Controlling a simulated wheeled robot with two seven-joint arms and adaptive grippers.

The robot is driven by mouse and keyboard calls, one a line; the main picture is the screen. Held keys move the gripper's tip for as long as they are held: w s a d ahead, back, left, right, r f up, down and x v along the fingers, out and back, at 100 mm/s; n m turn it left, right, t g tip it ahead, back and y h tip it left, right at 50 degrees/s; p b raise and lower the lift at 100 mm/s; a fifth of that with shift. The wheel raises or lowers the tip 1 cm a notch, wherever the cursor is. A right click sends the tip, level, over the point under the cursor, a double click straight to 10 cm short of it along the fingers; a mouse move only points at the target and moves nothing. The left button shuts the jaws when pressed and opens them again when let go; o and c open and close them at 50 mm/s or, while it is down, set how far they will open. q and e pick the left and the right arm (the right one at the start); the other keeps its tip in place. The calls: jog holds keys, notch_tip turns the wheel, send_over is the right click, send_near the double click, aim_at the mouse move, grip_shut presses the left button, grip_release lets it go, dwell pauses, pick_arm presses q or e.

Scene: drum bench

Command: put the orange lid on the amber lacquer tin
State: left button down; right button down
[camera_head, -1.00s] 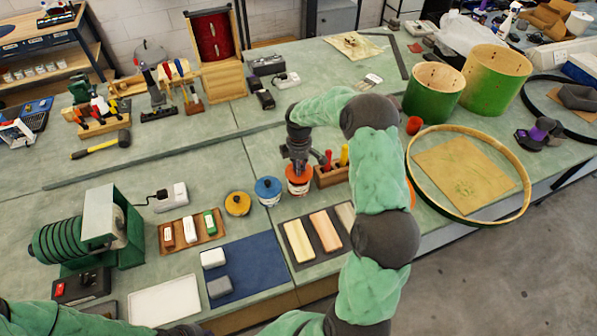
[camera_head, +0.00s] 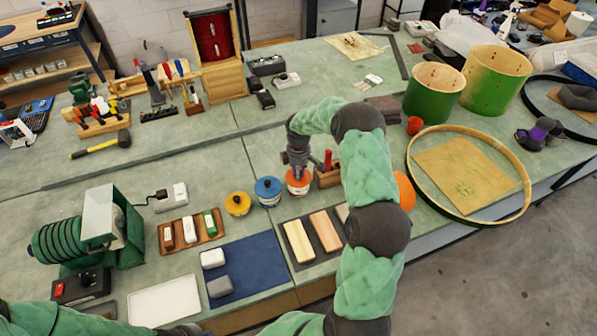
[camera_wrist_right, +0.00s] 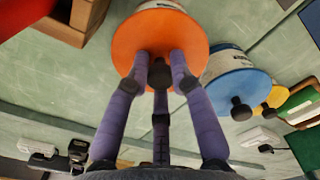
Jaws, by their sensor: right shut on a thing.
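The orange lid (camera_head: 299,184) is a flat round disc with a dark knob. It sits over a tin (camera_head: 297,194) with a pale printed label, at the right end of a row of three. The tin's edge also shows behind the lid in the right wrist view (camera_wrist_right: 178,5). I cannot tell whether this tin is amber or whether the lid is fully seated. My right gripper (camera_head: 298,173) points down from above, its fingers shut around the knob in the right wrist view (camera_wrist_right: 160,75).
A blue-lidded tin (camera_head: 268,190) and a yellow-lidded tin (camera_head: 237,204) stand close on the left. A wooden tool block (camera_head: 327,178) is close on the right. A tray of wood strips (camera_head: 312,240) lies in front. A wooden hoop (camera_head: 470,225) lies right.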

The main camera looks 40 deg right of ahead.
jog(key=c, duration=1.1)
grip_release()
jog(key=shift+f, duration=0.1)
notch_tip(320, 180, up, 12)
jog(key=shift+r+p, duration=0.2)
jog(key=shift+p, duration=0.2)
